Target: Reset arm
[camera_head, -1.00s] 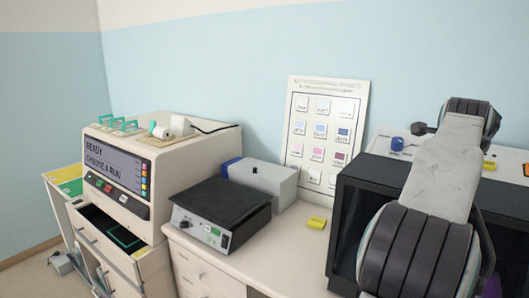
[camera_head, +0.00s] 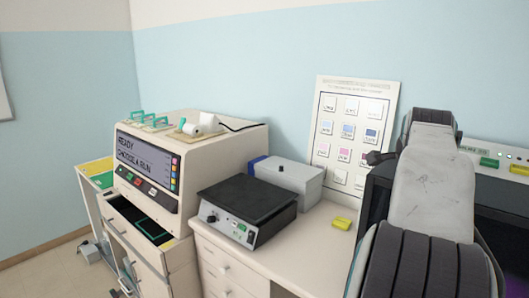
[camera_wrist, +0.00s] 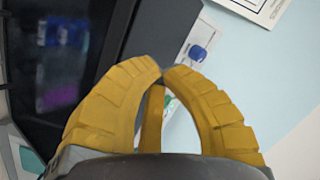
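My arm fills the right side of the head view, raised in front of a dark-fronted cabinet. My gripper (camera_wrist: 160,72) shows in the wrist view as yellow ribbed fingers curving inward, with their tips meeting at the top. It is shut, and I see nothing held between the fingers. The gripper itself is not visible in the head view.
A staining machine (camera_head: 150,168) reading "READY CHOOSE A RUN" stands left with its drawer (camera_head: 140,222) open.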

